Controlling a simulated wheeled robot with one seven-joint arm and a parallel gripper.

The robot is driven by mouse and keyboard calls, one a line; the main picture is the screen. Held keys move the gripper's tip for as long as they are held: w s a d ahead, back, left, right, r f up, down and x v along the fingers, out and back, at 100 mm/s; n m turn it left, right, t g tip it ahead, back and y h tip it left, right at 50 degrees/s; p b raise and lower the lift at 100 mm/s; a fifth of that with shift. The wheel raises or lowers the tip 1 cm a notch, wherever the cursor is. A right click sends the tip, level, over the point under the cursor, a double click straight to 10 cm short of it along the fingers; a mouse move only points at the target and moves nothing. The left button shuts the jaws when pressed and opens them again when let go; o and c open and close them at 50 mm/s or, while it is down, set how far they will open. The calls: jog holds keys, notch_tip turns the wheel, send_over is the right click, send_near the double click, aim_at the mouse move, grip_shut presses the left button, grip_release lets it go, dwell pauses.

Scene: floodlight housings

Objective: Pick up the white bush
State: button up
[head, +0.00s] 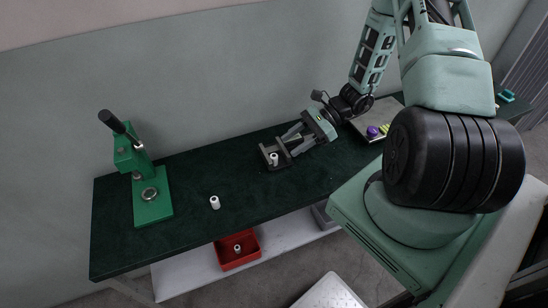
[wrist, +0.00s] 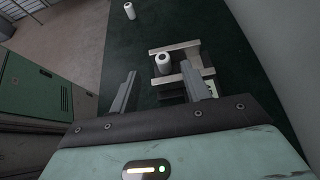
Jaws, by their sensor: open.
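A white bush (head: 273,158), a short hollow cylinder, stands upright in a grey fixture (head: 265,150) on the dark green bench. In the wrist view the bush (wrist: 163,64) shows its dark bore, between the two metal bars of the fixture (wrist: 175,47). My gripper (head: 286,144) is open at the fixture. In the wrist view its two fingers (wrist: 159,72) are apart, with the bush between and slightly beyond their tips; I see no clear contact. A second white bush (head: 214,202) stands alone on the bench, and also shows in the wrist view (wrist: 129,11).
A green hand press (head: 152,200) stands at the bench's left end. A red bin (head: 256,260) below the bench holds a similar white part (head: 237,248). A tray (head: 366,112) with purple and yellow-green pieces lies right of my gripper. The bench between press and fixture is mostly clear.

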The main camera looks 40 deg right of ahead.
aim_at(273, 156)
jog(key=p+x, duration=0.1)
jog(key=x, duration=0.4)
jog(key=shift+w+d+f+p, duration=0.1)
jog(key=shift+w+p, duration=0.05)
jog(key=shift+p, duration=0.25)
grip_shut()
